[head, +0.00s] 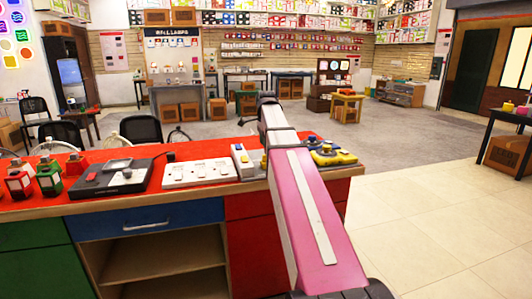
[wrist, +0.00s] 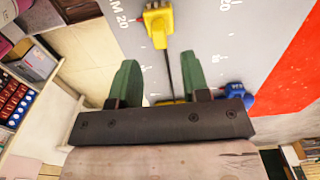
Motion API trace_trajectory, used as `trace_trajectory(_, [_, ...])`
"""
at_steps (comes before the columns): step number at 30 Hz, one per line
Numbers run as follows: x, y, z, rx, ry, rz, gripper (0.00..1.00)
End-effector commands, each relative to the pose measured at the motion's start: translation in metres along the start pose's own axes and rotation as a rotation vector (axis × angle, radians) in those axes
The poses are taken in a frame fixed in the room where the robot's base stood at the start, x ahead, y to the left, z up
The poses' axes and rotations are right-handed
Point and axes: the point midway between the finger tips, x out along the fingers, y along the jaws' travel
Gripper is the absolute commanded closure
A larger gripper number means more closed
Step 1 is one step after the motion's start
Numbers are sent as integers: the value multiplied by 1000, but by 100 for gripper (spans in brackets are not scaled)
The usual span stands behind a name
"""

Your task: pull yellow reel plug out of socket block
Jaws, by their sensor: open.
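In the wrist view my gripper (wrist: 160,68) is open, with its two green fingers apart over a grey surface printed with white marks. A yellow plug-like piece (wrist: 158,22) lies ahead of the fingertips. A thin dark line runs from it between the fingers towards another yellow piece (wrist: 172,101), partly hidden by the gripper body. A blue piece (wrist: 238,95) is right of the right finger. Neither finger visibly touches a yellow piece. In the head view a narrow pale block (head: 242,162) with small coloured parts stands on the counter, left of my arm; my gripper cannot be made out.
The red-topped counter (head: 205,146) also holds a white panel (head: 200,173), a black device (head: 117,178), red and green items (head: 48,177) and a yellow object (head: 335,157) right of my arm. Open tiled floor (head: 440,220) lies right of the counter.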

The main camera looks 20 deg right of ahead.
Motion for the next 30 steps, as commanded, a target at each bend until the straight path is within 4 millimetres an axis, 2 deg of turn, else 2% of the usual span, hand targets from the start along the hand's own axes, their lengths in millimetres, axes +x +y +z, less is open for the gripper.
trace_trajectory(3, [-21,-1,0,0,0,-1,57])
trace_trajectory(9, [-41,-1,0,0,0,-1,57])
trace_trajectory(23, [-46,0,-1,0,0,-1,57])
trace_trajectory(26, [-44,-2,-9,-6,2,-14,57])
trace_trajectory(29, [-39,-7,-33,-23,10,-54,57])
trace_trajectory(30, [-36,-9,-47,-35,16,-77,57])
